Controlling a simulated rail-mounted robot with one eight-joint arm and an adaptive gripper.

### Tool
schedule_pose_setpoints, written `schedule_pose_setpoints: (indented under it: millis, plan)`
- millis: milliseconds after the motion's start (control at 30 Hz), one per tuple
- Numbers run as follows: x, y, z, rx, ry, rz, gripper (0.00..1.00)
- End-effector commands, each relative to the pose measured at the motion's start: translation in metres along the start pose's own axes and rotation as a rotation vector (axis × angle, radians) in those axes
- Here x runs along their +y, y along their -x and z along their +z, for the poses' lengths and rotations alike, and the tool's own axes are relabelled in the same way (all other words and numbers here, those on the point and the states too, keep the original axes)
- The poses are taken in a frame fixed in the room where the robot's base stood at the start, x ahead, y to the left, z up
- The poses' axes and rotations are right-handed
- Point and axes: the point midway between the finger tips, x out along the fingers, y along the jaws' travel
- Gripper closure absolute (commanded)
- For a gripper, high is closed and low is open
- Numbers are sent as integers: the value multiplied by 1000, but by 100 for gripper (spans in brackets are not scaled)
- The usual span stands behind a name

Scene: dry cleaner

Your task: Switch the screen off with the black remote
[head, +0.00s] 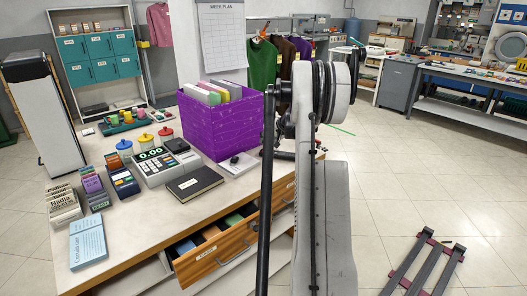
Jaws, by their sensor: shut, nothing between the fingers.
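I cannot make out a black remote for certain. A small black object (177,145) lies on the counter behind the cash register, but I cannot tell what it is. The cash register (166,168) has a lit display (150,153) reading 0.00. No other lit screen is clear. My arm rises through the middle of the head view and hides part of the counter's right end. My gripper cannot be made out; it is hidden or outside the picture.
The counter (140,205) holds a purple crate (222,125) of folders, a black notebook (195,183), card boxes and colored-lid jars. A wooden drawer (215,250) below stands open. Clothes hang behind. A grey workbench (470,105) stands at right, with open tiled floor before it.

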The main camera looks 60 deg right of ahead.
Motion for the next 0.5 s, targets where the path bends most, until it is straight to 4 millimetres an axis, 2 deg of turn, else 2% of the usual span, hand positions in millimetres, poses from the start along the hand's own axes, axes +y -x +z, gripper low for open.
schedule_pose_setpoints:
  millis: [300,500]
  plan:
    - [-14,19,-13,0,0,0,100]
    - [-14,19,-14,0,0,0,100]
